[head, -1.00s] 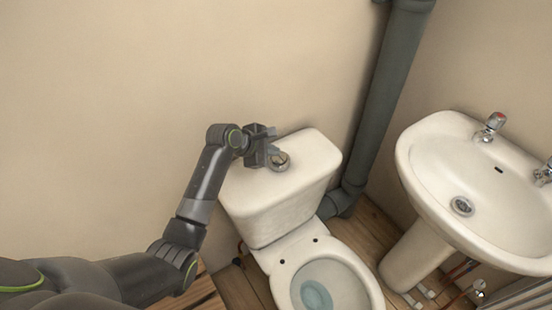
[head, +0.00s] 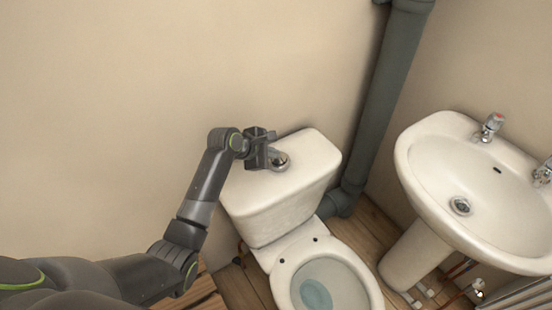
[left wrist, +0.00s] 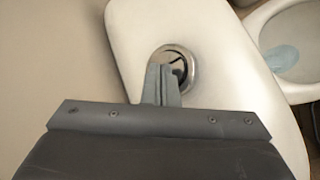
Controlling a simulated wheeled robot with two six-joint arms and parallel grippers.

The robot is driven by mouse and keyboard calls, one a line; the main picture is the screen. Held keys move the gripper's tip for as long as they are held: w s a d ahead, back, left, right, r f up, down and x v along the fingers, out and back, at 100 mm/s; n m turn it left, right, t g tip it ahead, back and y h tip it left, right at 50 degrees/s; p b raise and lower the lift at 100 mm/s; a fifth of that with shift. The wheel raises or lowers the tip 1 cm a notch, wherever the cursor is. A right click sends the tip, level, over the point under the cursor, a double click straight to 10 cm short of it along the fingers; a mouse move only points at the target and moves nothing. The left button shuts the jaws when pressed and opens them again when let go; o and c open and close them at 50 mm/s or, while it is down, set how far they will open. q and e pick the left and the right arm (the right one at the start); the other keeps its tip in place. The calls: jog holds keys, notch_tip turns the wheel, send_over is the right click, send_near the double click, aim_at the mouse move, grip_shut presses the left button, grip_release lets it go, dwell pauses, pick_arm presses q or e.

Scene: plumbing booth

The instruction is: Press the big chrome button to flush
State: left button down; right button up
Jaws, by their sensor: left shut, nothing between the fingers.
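The chrome button (head: 279,161) is set in the top of the white cistern lid (head: 312,150), behind the toilet bowl. In the left wrist view the round chrome button (left wrist: 184,62) shows its ring and a dark, shiny centre. My left gripper (head: 274,155) is shut and empty, with its fingertips over the button's near-left part. In the left wrist view the closed fingers (left wrist: 162,82) overlap the button's lower left; I cannot tell whether they touch it. My right gripper is not in view.
The toilet bowl (head: 353,272) is open in front of the cistern. A grey soil pipe (head: 383,105) runs up the corner to its right. A white washbasin (head: 430,170) with taps stands at the right. The wall is close behind the cistern.

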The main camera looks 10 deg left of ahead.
aim_at(272, 164)
pick_arm(q)
jog(key=shift+f, duration=0.55)
dwell(0.4)
jog(key=shift+r+p, duration=1)
jog(key=shift+p, duration=0.5)
notch_tip(272, 164, up, 5)
jog(key=p, duration=0.6)
